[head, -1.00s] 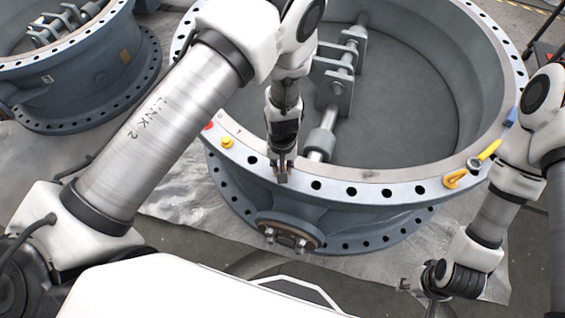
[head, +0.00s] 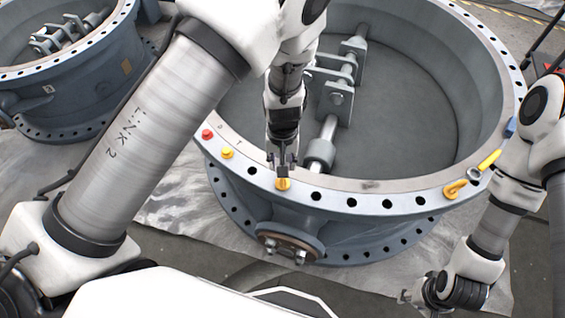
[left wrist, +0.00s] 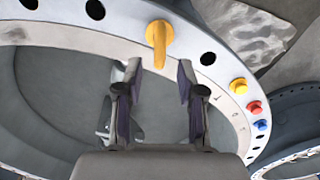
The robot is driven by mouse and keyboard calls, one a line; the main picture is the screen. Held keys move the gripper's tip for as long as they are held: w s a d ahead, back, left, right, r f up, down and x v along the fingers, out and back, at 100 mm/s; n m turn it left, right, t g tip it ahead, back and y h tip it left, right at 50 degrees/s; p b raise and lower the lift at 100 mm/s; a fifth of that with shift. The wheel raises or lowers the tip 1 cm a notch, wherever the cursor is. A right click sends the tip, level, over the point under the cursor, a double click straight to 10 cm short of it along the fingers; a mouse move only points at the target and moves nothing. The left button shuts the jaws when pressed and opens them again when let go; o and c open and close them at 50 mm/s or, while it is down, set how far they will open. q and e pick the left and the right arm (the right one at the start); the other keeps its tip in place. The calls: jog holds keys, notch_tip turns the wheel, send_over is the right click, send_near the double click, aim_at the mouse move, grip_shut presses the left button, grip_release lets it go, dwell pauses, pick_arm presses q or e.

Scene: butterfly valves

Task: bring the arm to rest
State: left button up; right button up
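My left gripper (head: 282,163) is over the near flange of the large grey valve body (head: 380,186), just above a yellow plug (head: 283,184) seated in the flange. In the left wrist view its two fingers (left wrist: 160,68) are spread with nothing between them. The plug (left wrist: 159,38) shows just past the fingertips, apart from them, with its long handle pointing toward the gripper. My right gripper (head: 420,294) hangs low at the right, beside the valve body and clear of it. Its small fingers look apart and empty.
A red plug (head: 207,134) and a yellow plug (head: 227,153) sit left on the flange. Another yellow plug (head: 455,189), a metal ring (head: 474,174) and a blue plug (head: 510,128) are at the right. A second valve body (head: 75,95) stands at the left.

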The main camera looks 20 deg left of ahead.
pick_arm(q)
jog(key=shift+s, duration=0.1)
jog(key=s+f+h, duration=0.5)
jog(key=s+f, duration=0.2)
jog(key=s, duration=0.5)
jog(key=s+a+f+m+y, duration=0.2)
jog(key=s+a+y, duration=0.3)
jog(key=s+a, duration=0.4)
jog(key=shift+a+f+m, duration=0.4)
jog(key=shift+a, duration=0.75)
